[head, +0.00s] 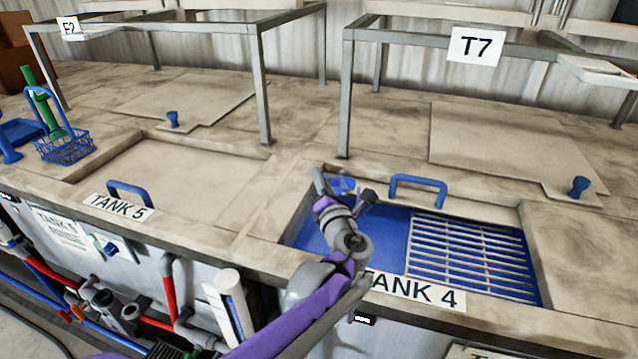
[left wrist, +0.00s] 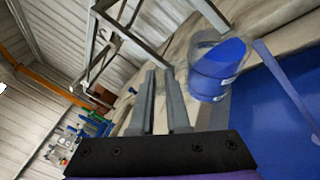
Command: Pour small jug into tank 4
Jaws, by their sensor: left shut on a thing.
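The open tank 4 (head: 300,212) is at the lower right in the head view, with blue liquid (head: 388,235) inside and its label (head: 412,290) on the front edge. My left gripper (head: 322,182) is above the tank's back left corner. It is shut on the small jug (head: 343,185), which is mostly hidden behind the gripper there. In the left wrist view the jug (left wrist: 212,70) is clear with blue liquid inside, beside the fingers (left wrist: 160,82). The exact grip point and tilt are hard to tell. My right gripper is not in view.
A pale rack (head: 470,258) covers the right part of tank 4. A blue handle (head: 418,184) stands at its back edge. Tank 5 (head: 160,170) is on the left, with a blue basket (head: 65,148) beside it. Frame posts (head: 346,100) rise behind.

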